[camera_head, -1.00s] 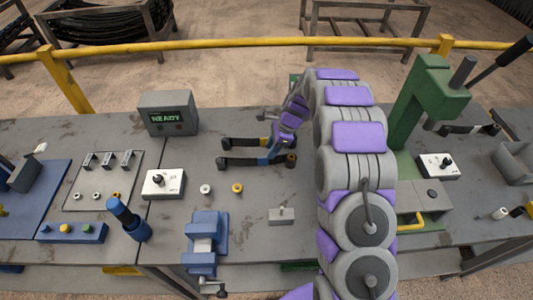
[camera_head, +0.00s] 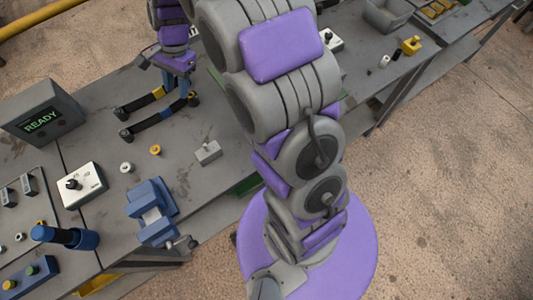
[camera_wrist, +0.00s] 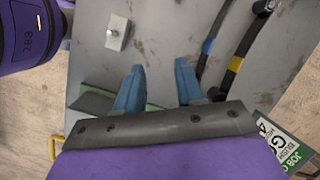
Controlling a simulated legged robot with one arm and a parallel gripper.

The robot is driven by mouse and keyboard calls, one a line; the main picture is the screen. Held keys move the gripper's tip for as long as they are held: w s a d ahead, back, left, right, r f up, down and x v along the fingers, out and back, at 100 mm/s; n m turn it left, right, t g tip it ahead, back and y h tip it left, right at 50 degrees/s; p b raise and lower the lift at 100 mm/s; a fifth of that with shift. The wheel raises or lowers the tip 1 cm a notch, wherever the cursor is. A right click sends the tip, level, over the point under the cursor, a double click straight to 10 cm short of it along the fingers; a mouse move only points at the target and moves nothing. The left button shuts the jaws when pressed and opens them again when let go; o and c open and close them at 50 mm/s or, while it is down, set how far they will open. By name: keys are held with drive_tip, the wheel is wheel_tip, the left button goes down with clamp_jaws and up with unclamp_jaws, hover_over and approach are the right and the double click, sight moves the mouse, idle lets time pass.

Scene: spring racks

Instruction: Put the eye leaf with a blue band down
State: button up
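The eye leaf with a blue band (camera_head: 158,120) is a dark bar lying on the grey bench in the head view. It also shows in the wrist view (camera_wrist: 216,30), right of my fingers. A similar leaf with a yellow band (camera_head: 141,102) lies beside it, roughly parallel, and shows in the wrist view (camera_wrist: 245,45). My gripper (camera_wrist: 159,66) is open with two blue fingers and nothing visible between them. Its right finger is close to the blue-banded leaf; I cannot tell whether they touch. In the head view my gripper is by the leaves' far ends and partly covers them.
A blue vise (camera_head: 152,213), a small grey block (camera_head: 208,152), a white switch box (camera_head: 83,185) and a READY display (camera_head: 42,118) stand on the bench (camera_head: 105,150). Small bushings lie near the leaves. Open floor (camera_head: 450,180) is at the right.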

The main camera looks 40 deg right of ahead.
drive_tip(key=s+d+r+n+h, duration=0.1)
drive_tip(key=s+n, duration=0.3)
drive_tip(key=s, duration=0.7)
drive_tip(key=s+d+r+n+h, duration=0.1)
drive_tip(key=s+d+r+n, duration=0.2)
drive_tip(key=s, duration=0.8)
drive_tip(key=s+d+r+n+h, duration=0.1)
drive_tip(key=s+n, duration=0.3)
drive_tip(key=s, duration=0.7)
drive_tip(key=shift+s+d+r+n+g, duration=0.2)
drive_tip(key=shift+d+r+n+g, duration=0.2)
drive_tip(key=shift+d+r, duration=0.3)
drive_tip(key=shift+a+r, duration=0.1)
drive_tip(key=shift+a, duration=0.05)
